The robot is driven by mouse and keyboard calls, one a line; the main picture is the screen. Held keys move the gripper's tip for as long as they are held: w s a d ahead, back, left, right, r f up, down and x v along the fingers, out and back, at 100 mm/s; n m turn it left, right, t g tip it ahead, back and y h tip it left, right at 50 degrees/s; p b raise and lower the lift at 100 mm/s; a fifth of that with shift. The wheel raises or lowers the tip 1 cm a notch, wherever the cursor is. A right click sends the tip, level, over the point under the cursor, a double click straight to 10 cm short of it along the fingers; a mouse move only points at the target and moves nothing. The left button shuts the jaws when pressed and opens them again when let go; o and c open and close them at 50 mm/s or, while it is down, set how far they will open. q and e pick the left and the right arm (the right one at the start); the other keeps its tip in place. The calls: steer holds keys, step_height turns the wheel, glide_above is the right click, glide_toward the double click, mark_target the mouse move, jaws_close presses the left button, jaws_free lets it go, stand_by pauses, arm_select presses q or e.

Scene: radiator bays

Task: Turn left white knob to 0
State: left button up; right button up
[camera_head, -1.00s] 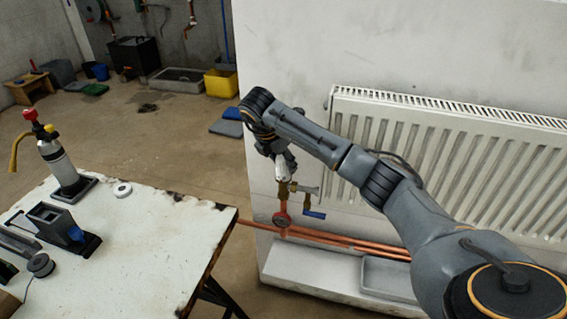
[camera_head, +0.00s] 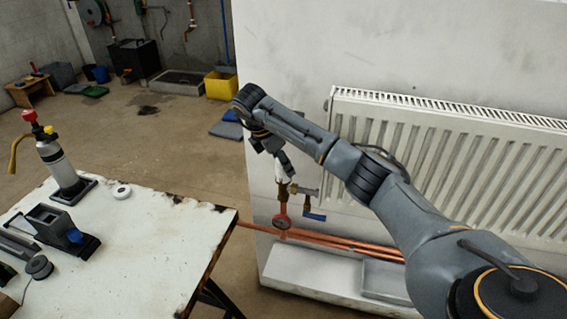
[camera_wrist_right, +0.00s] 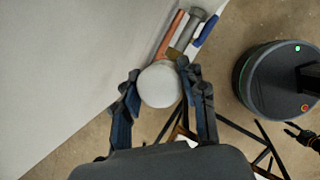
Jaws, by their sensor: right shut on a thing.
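The white knob (camera_head: 281,175) sits on top of the brass valve at the left end of the radiator. In the right wrist view it is a round white cap (camera_wrist_right: 160,84) whose number marks I cannot read. My right gripper (camera_head: 281,162) reaches it from above, left of the radiator. In the right wrist view the fingers (camera_wrist_right: 161,80) stand on either side of the knob, shut on it. A dark jaw-like part at the right edge of that view may be my left gripper (camera_wrist_right: 303,136); its state is unclear. The head view does not show my left gripper.
The white radiator (camera_head: 450,165) is on the right. A worktable (camera_head: 150,240) with tools stands at left.

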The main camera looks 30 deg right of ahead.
steer(key=o, duration=1.2)
steer(key=shift+c, duration=0.2)
steer(key=v, duration=1.2)
